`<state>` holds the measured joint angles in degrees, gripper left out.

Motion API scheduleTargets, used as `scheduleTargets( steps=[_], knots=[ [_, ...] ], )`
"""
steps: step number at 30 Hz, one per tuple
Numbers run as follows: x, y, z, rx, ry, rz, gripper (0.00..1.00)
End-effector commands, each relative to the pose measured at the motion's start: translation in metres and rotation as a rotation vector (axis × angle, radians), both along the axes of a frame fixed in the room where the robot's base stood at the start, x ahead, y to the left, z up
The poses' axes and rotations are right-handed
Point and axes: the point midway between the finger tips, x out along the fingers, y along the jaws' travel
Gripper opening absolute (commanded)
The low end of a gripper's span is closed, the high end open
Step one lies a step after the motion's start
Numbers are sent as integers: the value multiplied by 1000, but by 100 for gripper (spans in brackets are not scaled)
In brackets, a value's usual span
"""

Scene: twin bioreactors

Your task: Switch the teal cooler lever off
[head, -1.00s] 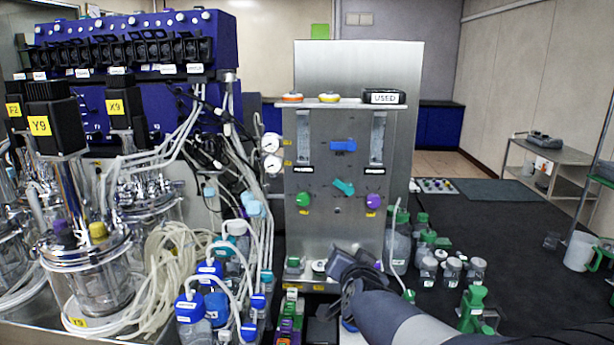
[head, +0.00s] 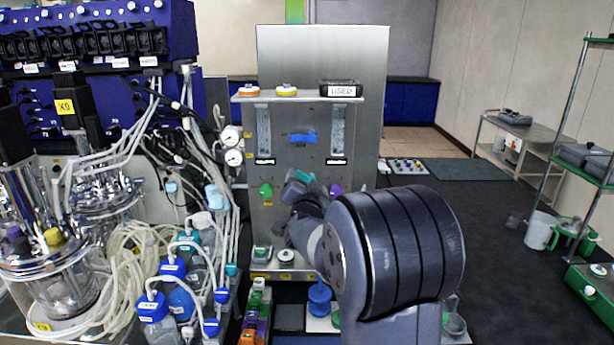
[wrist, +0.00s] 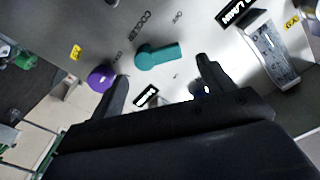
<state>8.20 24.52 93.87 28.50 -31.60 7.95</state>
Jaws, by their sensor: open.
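The teal cooler lever (wrist: 158,55) is on the steel panel, with the lettering "COOLER" beside it in the wrist view. Its round hub is at the left and its handle extends right. My gripper (wrist: 162,70) is open, with one finger on either side of the lever and the fingertips apart from it in the picture. Whether they touch the panel I cannot tell. In the head view my gripper (head: 297,192) is in front of the panel and covers most of the lever; only a bit of teal (head: 305,176) shows.
A purple knob (wrist: 100,77) is close to the left finger. A blue lever (head: 303,138) is above on the panel, and a green knob (head: 265,190) is to the left. A shelf with the "USED" box (head: 341,89) juts out above. Tubing and bottles crowd the left.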

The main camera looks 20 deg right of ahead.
Motion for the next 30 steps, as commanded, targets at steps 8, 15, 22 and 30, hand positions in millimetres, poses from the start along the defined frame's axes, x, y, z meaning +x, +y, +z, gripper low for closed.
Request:
scheduleTargets(
  steps=[8,15,22,30],
  knots=[
    [23,-10,1,0,0,-1,76],
    [25,-11,0,0,0,0,76],
    [25,-11,0,0,0,0,67],
    [25,-11,0,0,0,0,44]
  ],
)
